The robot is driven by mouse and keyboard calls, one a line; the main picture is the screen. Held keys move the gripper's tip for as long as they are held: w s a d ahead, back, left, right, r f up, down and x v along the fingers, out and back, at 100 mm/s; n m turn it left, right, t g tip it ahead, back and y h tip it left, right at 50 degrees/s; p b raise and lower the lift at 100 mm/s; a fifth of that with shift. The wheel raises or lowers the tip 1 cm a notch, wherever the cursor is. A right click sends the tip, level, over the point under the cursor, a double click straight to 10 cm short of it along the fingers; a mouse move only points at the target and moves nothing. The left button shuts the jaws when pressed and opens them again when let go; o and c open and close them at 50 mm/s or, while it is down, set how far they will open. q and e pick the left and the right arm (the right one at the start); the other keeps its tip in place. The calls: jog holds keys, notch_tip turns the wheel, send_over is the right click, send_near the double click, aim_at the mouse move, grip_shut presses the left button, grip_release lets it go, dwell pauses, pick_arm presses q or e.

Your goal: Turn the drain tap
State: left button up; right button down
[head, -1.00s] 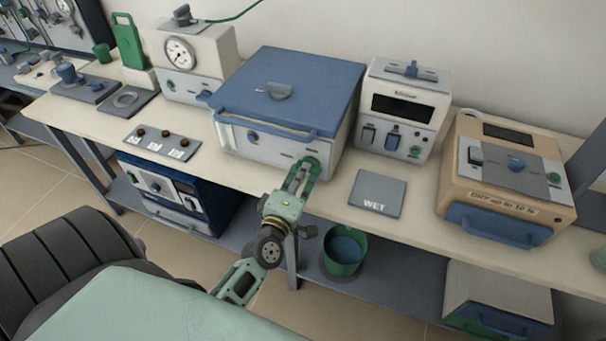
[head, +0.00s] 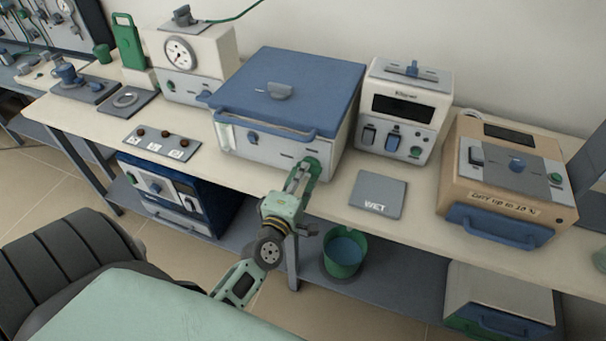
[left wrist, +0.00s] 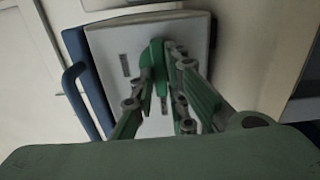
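The drain tap (head: 313,168) is a green fitting low at the right end of the front of the blue-lidded bath (head: 240,137). In the left wrist view the tap (left wrist: 157,58) shows against the bath's pale front panel, with the picture rolled sideways. My left gripper (head: 303,174) reaches up to the tap from below. In the left wrist view its green fingers (left wrist: 160,80) stand on either side of the tap's handle and look closed on it. The exact contact is partly hidden by the fingers. My right gripper is not in view.
A grey WET plate (head: 378,193) lies on the bench right of the bath. A green bucket (head: 343,270) stands on the lower shelf, below and right of the tap. A switch panel (head: 161,142) lies left of the bath. A tan unit (head: 507,206) stands at the right.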

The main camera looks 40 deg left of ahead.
pick_arm(q)
jog(key=o, duration=0.3)
jog(key=shift+s, duration=0.1)
jog(key=v, duration=1.1)
jog(key=shift+s, duration=0.4)
jog(key=s+d+f+m+g+h, duration=0.2)
jog(key=d+f+m, duration=0.15)
jog(key=f, duration=0.65)
jog(key=s+d+f+m+g+h, duration=0.1)
jog(key=s+d+f+m+g, duration=0.15)
jog(key=f+m, duration=0.45)
jog(key=s+d+f+m+g+h, duration=0.2)
jog(key=f, duration=1)
jog(key=s+f+m+g, duration=0.3)
jog(key=s+f, duration=0.3)
jog(key=s, duration=0.2)
jog(key=s+f+m+g, duration=0.3)
jog(key=s+f, duration=0.3)
jog(key=s, duration=0.3)
jog(key=s+a+f+m+g, duration=0.1)
jog(key=s+f+m+g, duration=0.3)
jog(key=s+f, duration=0.3)
jog(key=shift+s+f+m+y, duration=0.15)
jog(key=shift+s+m+y, duration=0.25)
jog(key=shift+s, duration=0.35)
